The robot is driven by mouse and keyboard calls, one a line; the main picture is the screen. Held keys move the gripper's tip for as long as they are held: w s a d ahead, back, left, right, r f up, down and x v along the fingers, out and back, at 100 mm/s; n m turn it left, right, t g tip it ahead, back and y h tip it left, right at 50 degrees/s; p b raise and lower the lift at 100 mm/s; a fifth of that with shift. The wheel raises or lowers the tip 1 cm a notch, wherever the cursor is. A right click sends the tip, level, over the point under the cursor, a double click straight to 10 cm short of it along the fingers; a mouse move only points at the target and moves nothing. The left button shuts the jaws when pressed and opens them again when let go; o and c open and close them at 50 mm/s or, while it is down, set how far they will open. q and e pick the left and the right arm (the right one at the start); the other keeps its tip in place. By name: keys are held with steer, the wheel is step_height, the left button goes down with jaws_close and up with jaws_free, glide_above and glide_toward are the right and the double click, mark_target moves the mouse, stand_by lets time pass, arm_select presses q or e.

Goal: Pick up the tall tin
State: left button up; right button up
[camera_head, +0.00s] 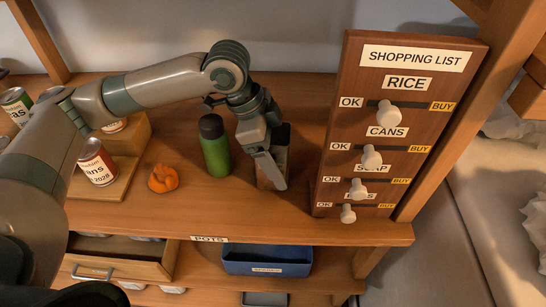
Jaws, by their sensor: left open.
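My left gripper (268,168) points down over the middle of the wooden shelf top. Its jaws are open, at a tall, narrow, grey-brown container (284,140) that stands upright and looks like the tall tin. The gripper covers much of the container, so I cannot tell whether the fingers touch it. A green bottle (215,152) with a dark cap stands upright just left of the gripper. My right gripper is not in view.
Labelled cans (97,164) stand on wooden steps at the left, with an orange lump (163,178) beside them. The shopping list board (340,110) with white slider knobs rises close at the right. Below are an open drawer (125,262) and a blue bin (265,260).

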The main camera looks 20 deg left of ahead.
arm_select(q)
steer(key=shift+c, duration=0.7)
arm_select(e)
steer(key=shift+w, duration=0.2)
arm_select(q)
steer(key=c, duration=1.2)
steer(key=shift+r, duration=0.1)
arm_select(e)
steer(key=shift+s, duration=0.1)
arm_select(q)
steer(key=shift+r, duration=0.4)
steer(key=s+d+r, duration=0.1)
steer(key=s+r, duration=0.2)
steer(key=s+d+r+b, duration=0.1)
steer(key=s+d+r, duration=0.1)
steer(key=s+r, duration=0.1)
steer(key=s+d+r+b, duration=0.1)
steer(key=s+r, duration=0.3)
steer(key=shift+s+d, duration=0.35)
steer(key=shift+d, duration=0.05)
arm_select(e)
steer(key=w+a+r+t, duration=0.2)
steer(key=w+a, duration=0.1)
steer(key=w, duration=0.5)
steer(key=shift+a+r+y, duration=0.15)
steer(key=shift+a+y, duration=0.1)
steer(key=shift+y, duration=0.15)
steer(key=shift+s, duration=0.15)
